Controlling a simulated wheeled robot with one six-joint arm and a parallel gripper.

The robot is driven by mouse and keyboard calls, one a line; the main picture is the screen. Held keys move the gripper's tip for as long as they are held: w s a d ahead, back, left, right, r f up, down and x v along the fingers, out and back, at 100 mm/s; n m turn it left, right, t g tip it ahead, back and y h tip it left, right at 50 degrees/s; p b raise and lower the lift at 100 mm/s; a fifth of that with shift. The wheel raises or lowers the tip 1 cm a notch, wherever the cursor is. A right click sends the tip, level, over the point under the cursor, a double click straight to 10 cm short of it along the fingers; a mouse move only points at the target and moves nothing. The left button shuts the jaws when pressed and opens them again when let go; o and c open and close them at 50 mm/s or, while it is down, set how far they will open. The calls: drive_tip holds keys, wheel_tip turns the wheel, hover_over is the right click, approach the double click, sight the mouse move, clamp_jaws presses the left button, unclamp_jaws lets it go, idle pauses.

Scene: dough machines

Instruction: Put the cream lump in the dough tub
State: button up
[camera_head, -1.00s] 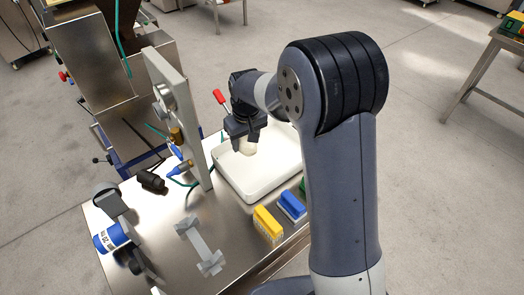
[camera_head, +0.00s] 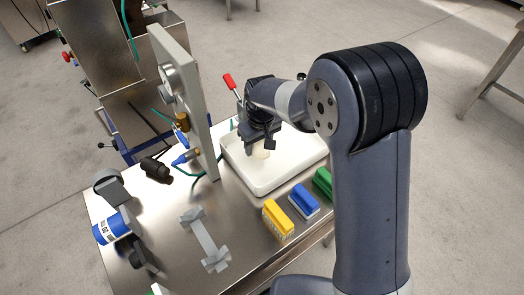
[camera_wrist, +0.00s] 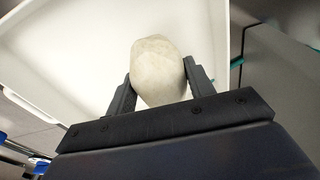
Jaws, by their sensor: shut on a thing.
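The cream lump (camera_wrist: 158,70) is a pale rounded piece between the two dark fingers of my gripper (camera_wrist: 160,88) in the wrist view. My gripper is shut on it. In the head view the lump (camera_head: 262,151) shows small and pale under my gripper (camera_head: 262,143). The white tub (camera_head: 268,187), shallow with a raised rim, stands on the steel table. The lump and gripper are over the tub; I cannot tell whether the lump touches its floor. In the wrist view the tub's white inside (camera_wrist: 70,55) lies behind the lump.
A grey bracket (camera_head: 205,240) and a blue-banded tool (camera_head: 112,229) lie on the steel table (camera_head: 175,262).

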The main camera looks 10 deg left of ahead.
sight(259, 152)
drive_tip(key=shift+f, duration=1.9)
drive_tip(key=shift+f, duration=0.2)
drive_tip(key=o, duration=1.1)
drive_tip(key=shift+r, duration=0.15)
drive_tip(key=r, duration=0.8)
drive_tip(key=s+d+r, duration=0.1)
drive_tip(key=r, duration=0.3)
